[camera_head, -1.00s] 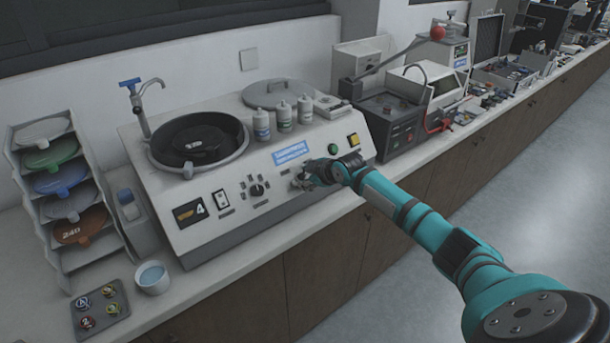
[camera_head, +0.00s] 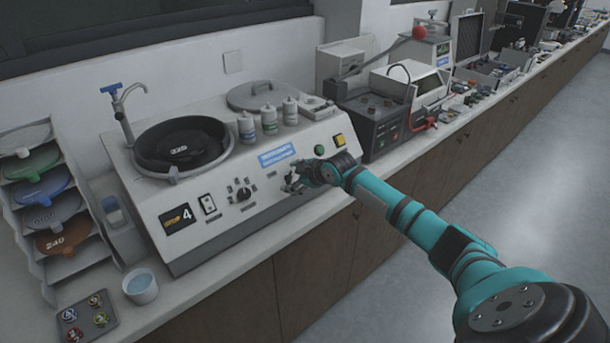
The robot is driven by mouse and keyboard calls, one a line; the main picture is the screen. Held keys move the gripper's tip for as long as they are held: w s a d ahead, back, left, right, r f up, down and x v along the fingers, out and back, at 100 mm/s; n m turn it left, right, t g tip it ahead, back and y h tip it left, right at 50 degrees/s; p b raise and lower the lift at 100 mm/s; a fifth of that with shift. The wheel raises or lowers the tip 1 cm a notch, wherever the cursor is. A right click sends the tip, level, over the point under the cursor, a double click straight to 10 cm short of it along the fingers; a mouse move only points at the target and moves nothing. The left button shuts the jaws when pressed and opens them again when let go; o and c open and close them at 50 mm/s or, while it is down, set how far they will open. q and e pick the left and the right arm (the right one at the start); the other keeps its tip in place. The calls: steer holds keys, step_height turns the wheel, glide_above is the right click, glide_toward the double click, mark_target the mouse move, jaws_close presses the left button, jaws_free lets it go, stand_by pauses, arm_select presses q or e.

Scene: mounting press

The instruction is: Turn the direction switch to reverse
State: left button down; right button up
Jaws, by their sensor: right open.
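The grey-white polishing machine (camera_head: 215,229) stands on the counter with a sloping front panel. The panel carries a display reading 4 (camera_head: 177,218), a rocker switch (camera_head: 208,204), a black rotary knob (camera_head: 244,194), a green button (camera_head: 319,150) and a yellow button (camera_head: 339,140). My right gripper (camera_head: 290,183) is open, close in front of the panel, right of the knob and below the blue label. I cannot tell whether it touches the panel. It hides the panel behind it. I cannot make out which control is the direction switch. My left gripper is not in view.
Several bottles (camera_head: 269,120) and a round lid (camera_head: 262,96) sit on top, beside the bowl and its tap (camera_head: 126,117). A plate rack (camera_head: 74,262), a cup (camera_head: 141,287) and a small tray (camera_head: 98,330) stand left. A dark press (camera_head: 378,125) stands right.

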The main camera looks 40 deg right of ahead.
steer(key=v, duration=1)
steer(key=shift+s+r, duration=0.2)
steer(key=shift+s, duration=0.1)
steer(key=shift+f, duration=0.1)
